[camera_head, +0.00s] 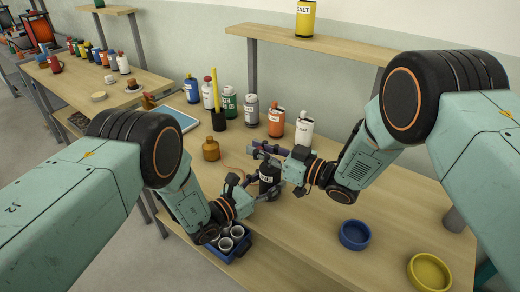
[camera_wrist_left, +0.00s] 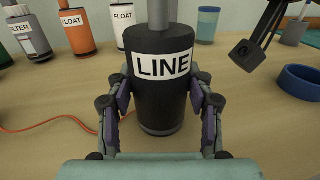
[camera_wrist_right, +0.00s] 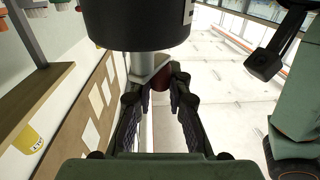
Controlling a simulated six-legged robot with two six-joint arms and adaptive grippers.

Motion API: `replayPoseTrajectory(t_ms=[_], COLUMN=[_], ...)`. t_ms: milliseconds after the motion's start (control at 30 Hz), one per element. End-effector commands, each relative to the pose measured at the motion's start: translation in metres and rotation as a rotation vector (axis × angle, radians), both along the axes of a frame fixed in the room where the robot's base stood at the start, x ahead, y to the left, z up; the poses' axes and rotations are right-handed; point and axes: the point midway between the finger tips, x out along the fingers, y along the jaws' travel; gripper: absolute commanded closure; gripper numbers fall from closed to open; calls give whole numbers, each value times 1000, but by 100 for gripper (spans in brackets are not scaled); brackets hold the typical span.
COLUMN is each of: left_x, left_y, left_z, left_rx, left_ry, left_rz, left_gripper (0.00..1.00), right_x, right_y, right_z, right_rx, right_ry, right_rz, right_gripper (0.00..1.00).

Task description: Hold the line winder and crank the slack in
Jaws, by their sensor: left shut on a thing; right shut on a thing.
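The line winder (camera_head: 267,176) is a black cylinder with a white LINE label. It stands upright on the wooden bench, and it fills the middle of the left wrist view (camera_wrist_left: 163,90). My left gripper (camera_head: 260,191) is shut around its body, one finger on each side (camera_wrist_left: 160,110). My right gripper (camera_head: 272,156) is shut on the crank's reddish-brown knob (camera_wrist_right: 164,80). An orange line (camera_wrist_left: 55,126) lies on the bench left of the winder.
A blue tray of cups (camera_head: 228,246) stands close below my left gripper. Labelled bottles, including an orange one (camera_head: 275,124), line the back. A blue dish (camera_head: 354,235) and yellow dish (camera_head: 429,272) sit right, with clear bench between.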

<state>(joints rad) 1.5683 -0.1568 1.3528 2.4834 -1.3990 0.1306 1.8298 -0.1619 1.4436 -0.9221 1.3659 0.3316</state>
Motion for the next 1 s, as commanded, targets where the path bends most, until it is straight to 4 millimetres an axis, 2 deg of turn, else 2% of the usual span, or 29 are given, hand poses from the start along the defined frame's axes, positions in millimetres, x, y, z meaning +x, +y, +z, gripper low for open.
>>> replayPoseTrajectory(t_ms=[167,700,1000], left_x=[0,0,1], left_y=[0,0,1], left_z=[0,0,0], left_rx=[-1,-1,-1], left_ry=[-1,0,1], left_rz=[1,1,3], left_gripper=[84,84,84], right_x=[0,9,11], right_y=[2,0,-3], right_z=[0,1,0], right_rx=[2,0,0], right_ry=[2,2,2], right_rz=[-37,-349,-411], right_gripper=[100,100,100])
